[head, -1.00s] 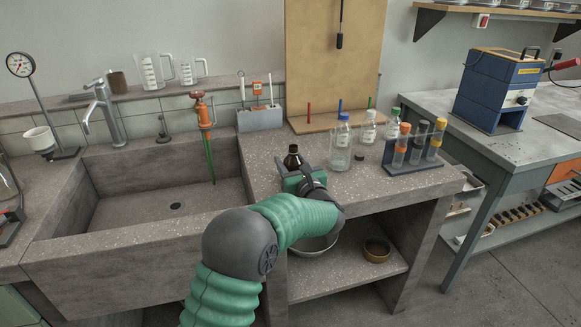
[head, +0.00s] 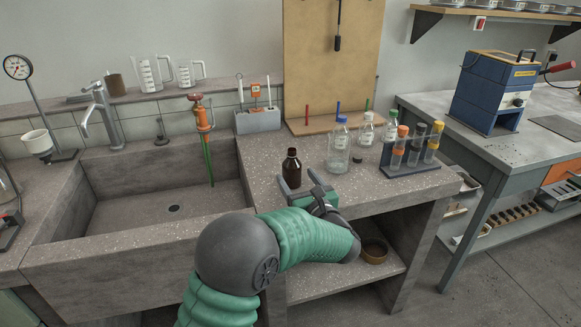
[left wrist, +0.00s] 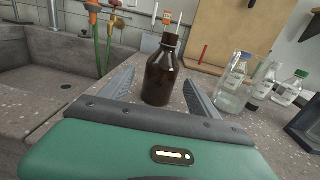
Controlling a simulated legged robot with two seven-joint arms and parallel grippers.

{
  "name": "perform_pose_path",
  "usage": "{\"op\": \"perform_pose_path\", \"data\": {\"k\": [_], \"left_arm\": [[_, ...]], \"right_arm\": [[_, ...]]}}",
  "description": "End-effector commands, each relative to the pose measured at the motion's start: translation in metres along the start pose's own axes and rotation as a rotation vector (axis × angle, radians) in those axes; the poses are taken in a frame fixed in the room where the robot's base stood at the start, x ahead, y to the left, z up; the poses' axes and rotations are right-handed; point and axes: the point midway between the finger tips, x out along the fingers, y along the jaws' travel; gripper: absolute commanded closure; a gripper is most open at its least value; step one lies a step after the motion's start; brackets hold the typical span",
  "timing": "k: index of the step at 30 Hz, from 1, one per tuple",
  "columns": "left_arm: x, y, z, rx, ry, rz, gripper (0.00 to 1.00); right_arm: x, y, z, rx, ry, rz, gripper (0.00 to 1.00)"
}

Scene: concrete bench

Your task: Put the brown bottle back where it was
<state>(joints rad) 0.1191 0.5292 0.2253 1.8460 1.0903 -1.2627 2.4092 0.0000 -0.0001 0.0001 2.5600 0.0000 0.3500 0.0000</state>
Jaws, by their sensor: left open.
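The brown bottle (head: 292,164) stands upright on the speckled bench top, near its left edge beside the sink. It has a dark neck and no visible label. It also shows in the left wrist view (left wrist: 161,76), straight ahead of the gripper. My left gripper (head: 299,180) is open and low over the bench, just in front of the bottle. In the left wrist view its two fingers (left wrist: 158,84) spread to either side of the bottle's lower part, with gaps on both sides. My right gripper is not in view.
The sink (head: 165,200) lies open to the left. Clear bottles (head: 339,150) and a rack of capped tubes (head: 411,168) stand to the right, with a small dark cap (head: 357,160) near them. A wooden board (head: 330,60) stands behind. A shelf below holds a bowl (head: 374,251).

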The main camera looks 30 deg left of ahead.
Motion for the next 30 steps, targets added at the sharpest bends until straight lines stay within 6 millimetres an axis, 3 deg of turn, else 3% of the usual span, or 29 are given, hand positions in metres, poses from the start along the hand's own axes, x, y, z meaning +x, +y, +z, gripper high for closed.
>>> {"op": "perform_pose_path", "data": {"k": [3,8,30], "left_arm": [[-0.026,-0.001,0.001,0.001,0.001,-0.003,0.29],[-0.042,0.0,0.0,0.001,-0.001,0.0,0.29],[-0.043,0.0,0.0,0.001,-0.001,0.001,0.29]], "right_arm": [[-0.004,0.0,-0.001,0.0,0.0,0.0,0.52],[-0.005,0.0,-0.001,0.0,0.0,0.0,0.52],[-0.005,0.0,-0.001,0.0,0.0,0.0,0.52]]}}
